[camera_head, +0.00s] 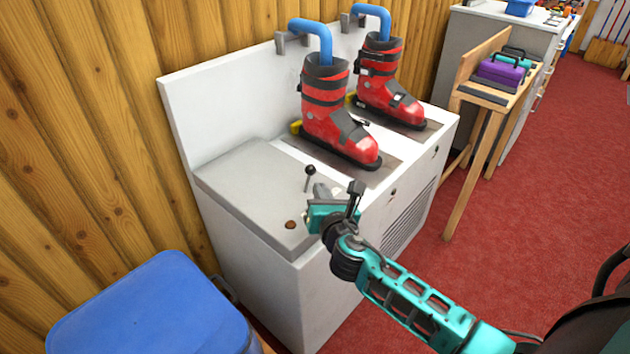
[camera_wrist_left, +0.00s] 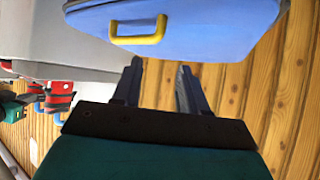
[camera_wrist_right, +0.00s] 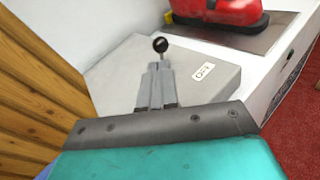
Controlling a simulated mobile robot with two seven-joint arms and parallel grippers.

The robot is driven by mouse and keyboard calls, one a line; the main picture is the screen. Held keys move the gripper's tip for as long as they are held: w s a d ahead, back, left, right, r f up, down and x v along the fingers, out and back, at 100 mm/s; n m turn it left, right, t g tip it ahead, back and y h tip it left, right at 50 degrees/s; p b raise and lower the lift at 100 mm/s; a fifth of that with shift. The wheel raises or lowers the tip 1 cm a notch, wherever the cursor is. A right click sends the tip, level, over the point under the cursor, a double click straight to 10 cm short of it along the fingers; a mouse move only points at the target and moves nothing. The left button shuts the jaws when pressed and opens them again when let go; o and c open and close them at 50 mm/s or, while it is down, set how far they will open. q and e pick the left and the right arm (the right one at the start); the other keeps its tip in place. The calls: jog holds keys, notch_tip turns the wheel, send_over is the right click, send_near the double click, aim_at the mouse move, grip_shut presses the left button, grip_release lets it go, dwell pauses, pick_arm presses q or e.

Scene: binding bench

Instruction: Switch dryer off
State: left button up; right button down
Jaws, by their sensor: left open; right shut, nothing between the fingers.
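The dryer (camera_head: 180,110) is a white bench unit with a grey top panel at its near end. A small lever with a black ball knob (camera_head: 310,171) stands up from that panel; the knob also shows in the right wrist view (camera_wrist_right: 160,44). My right gripper (camera_head: 322,190) is shut and empty over the panel, close to the lever. In the right wrist view its closed fingers (camera_wrist_right: 156,80) point at the lever and hide its lower part; I cannot tell whether they touch. My left gripper (camera_wrist_left: 158,80) is open and empty, outside the head view.
Two red ski boots (camera_head: 325,105) stand on the dryer under blue pipes (camera_head: 318,35). A round brown knob (camera_head: 291,224) sits near the panel's front edge. A blue box (camera_head: 155,310) stands at lower left. A wooden stand (camera_head: 480,125) is at right, with red floor between.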

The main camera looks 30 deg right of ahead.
aim_at(312, 173)
jog(key=b+x, duration=0.1)
jog(key=x, duration=0.5)
pick_arm(q)
jog(key=shift+w+d, duration=0.25)
jog(key=shift+w, duration=0.15)
